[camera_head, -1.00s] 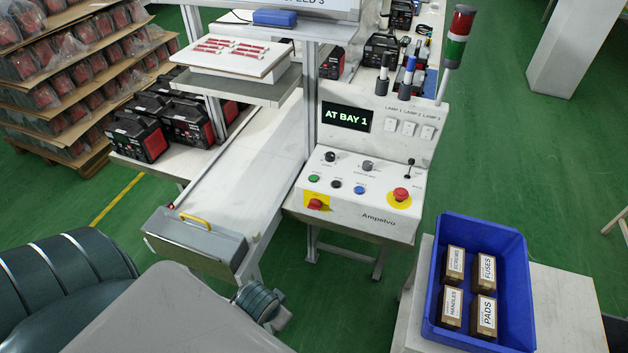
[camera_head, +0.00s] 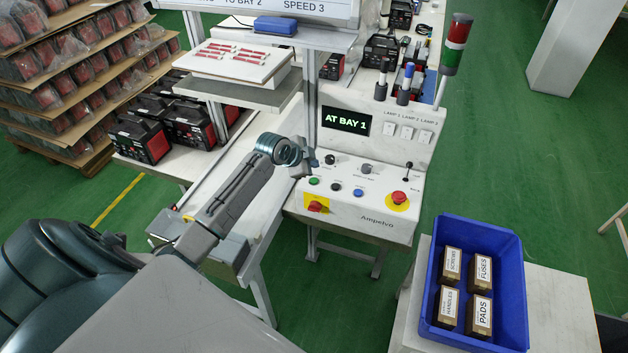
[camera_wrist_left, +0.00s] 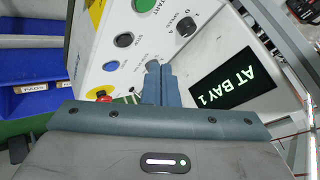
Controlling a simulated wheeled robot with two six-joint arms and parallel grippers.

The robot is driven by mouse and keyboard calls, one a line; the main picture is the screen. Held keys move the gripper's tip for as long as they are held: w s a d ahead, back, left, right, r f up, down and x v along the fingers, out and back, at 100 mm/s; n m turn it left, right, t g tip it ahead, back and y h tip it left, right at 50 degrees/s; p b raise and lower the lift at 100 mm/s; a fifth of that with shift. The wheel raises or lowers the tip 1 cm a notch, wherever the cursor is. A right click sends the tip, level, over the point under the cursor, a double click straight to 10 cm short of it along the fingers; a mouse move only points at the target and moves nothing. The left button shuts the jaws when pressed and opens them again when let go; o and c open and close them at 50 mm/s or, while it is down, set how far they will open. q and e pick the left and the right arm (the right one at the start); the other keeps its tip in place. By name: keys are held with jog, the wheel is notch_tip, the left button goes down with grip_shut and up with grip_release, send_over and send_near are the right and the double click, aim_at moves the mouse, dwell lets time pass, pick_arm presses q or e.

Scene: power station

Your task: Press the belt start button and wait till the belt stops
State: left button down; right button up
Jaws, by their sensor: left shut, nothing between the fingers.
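The control box (camera_head: 370,205) carries a green button (camera_head: 314,181), with black and blue buttons to its right. In the left wrist view the green button (camera_wrist_left: 143,4) is at the top edge, cut off, beside a label that seems to read START. The display (camera_head: 346,120) reads AT BAY 1. The white belt (camera_head: 262,122) runs left of the box. My left gripper (camera_head: 312,163) is shut and empty, over the box's left side close to the green button; contact is not visible. Its closed fingers (camera_wrist_left: 157,78) point at the panel in the wrist view. My right gripper is out of view.
A red stop button (camera_head: 399,198) and a red switch (camera_head: 316,207) are on the panel. A signal tower (camera_head: 456,45) stands behind. A blue bin (camera_head: 515,290) with labelled boxes is at the lower right. A shelf (camera_head: 240,95) overhangs the belt.

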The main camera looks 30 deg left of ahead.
aim_at(311, 182)
pick_arm(q)
jog(key=shift+w+a+r, duration=0.8)
jog(key=shift+w+a, duration=0.15)
jog(key=shift+w, duration=0.1)
notch_tip(311, 182, down, 8)
jog(key=b, duration=0.6)
jog(key=shift+f, duration=0.1)
jog(key=shift+f+b, duration=0.35)
jog(key=shift+f, duration=0.05)
dwell(0.5)
